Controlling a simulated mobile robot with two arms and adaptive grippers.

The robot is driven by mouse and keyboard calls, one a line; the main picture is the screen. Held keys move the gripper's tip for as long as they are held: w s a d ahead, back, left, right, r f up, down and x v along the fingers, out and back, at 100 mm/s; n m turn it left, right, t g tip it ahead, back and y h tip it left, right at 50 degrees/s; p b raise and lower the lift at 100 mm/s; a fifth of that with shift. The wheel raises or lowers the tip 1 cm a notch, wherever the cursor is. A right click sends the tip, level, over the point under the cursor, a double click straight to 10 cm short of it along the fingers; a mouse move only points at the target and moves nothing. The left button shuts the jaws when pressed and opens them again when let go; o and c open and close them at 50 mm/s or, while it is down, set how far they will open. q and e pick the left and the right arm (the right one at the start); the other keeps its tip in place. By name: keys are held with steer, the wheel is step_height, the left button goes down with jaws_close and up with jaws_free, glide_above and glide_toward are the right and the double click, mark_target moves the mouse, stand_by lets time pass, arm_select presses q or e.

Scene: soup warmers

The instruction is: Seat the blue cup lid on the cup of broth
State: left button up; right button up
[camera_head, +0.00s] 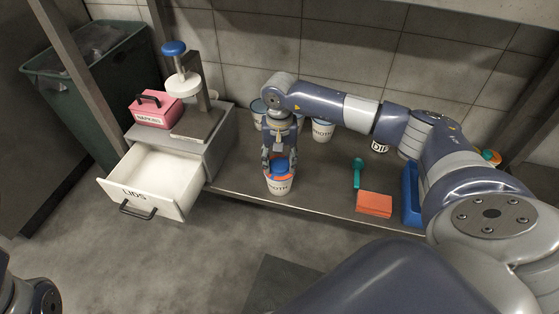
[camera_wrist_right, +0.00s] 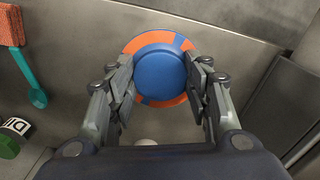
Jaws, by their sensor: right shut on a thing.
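The cup of broth (camera_head: 280,187) is a white cup with dark lettering, upright near the counter's front edge. The blue cup lid (camera_head: 281,170) is at its mouth in the head view; I cannot tell whether it is fully seated. The wrist view shows the lid's round blue top (camera_wrist_right: 160,75) with an orange and blue ring around it. My right gripper (camera_head: 279,163) points down over the cup. Its fingers (camera_wrist_right: 160,82) are shut on the blue part from both sides. The cup's wall is hidden in the wrist view. My left gripper is out of view.
An open drawer marked LIDS (camera_head: 133,197) juts out at left, below a press (camera_head: 183,85) and a pink napkin box (camera_head: 155,109). More cups (camera_head: 322,130) stand behind. A teal spoon (camera_head: 357,172), orange sponge (camera_head: 374,204) and blue tray (camera_head: 411,195) lie right.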

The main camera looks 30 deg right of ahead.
steer(key=shift+f, duration=0.1)
stand_by(0.3)
steer(key=o, duration=0.9)
steer(key=o, duration=0.6)
steer(key=shift+c, duration=0.2)
